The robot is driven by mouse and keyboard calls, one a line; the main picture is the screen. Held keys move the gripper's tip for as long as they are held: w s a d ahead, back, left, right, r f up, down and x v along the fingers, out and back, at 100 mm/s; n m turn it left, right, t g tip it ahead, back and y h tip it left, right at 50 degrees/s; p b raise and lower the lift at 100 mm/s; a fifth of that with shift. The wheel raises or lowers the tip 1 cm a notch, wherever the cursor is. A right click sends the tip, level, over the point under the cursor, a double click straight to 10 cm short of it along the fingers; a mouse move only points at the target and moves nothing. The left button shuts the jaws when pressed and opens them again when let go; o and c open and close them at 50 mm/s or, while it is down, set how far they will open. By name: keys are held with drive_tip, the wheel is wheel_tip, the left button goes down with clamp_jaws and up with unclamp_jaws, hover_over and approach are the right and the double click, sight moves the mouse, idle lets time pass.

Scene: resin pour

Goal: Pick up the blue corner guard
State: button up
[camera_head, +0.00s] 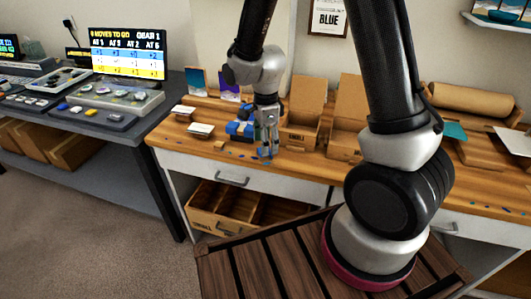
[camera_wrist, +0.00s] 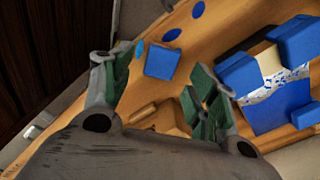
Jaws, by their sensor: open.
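A small square blue piece (camera_wrist: 162,62), which looks like the blue corner guard, lies on the wooden worktop between and beyond my fingertips in the wrist view. My gripper (camera_wrist: 160,80) is open, with green-padded fingers on either side of it in the picture and nothing held. In the head view my gripper (camera_head: 267,148) points down close above the front of the worktop. Larger blue blocks (camera_wrist: 264,86) surround a blue-and-white patterned piece to the right in the wrist view; this blue group (camera_head: 240,129) is left of my gripper in the head view. My gripper hides the small piece in the head view.
Flat blue ovals (camera_wrist: 172,35) lie on the worktop (camera_head: 330,172) near the blue piece. Cardboard boxes (camera_head: 303,110) stand behind and right of my gripper. Small cards (camera_head: 200,129) stand to the left. An open drawer (camera_head: 215,205) sits below the worktop's front edge.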

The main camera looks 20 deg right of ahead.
wheel_tip(320, 180, down, 2)
drive_tip(key=shift+f, duration=0.2)
drive_tip(key=c, duration=0.8)
